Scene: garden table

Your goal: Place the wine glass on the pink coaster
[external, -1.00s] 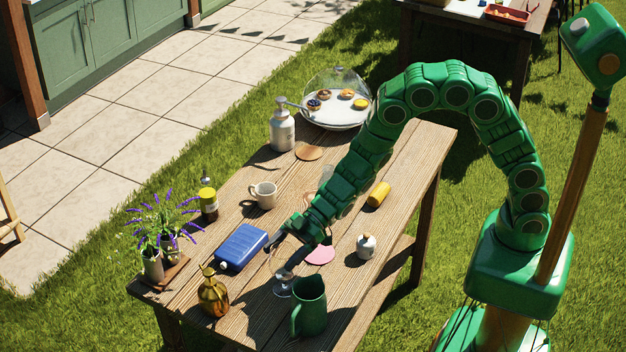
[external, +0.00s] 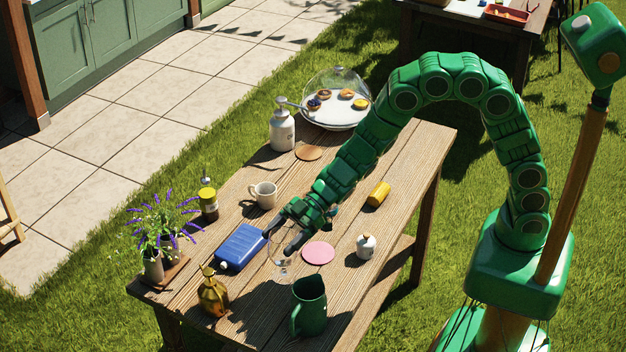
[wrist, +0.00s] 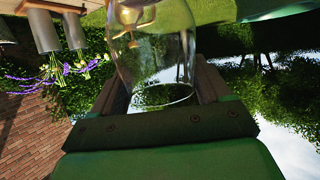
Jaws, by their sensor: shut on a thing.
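The clear wine glass (external: 283,268) is between the fingers of my gripper (external: 282,239), which is shut on it. The glass is see-through, and whether its foot is clear of the table is hard to tell. In the wrist view the glass bowl (wrist: 155,60) fills the space between the two fingers (wrist: 160,88), its rim towards the camera. The round pink coaster (external: 318,253) lies flat and bare on the wooden table, just right of the glass and gripper.
A green pitcher (external: 309,307) stands in front of the coaster, and a white lidded jar (external: 366,246) to its right. A blue bottle (external: 241,247) lies left of the gripper. A gold bottle (external: 213,293), a mug (external: 263,195) and a yellow cylinder (external: 379,193) stand or lie around.

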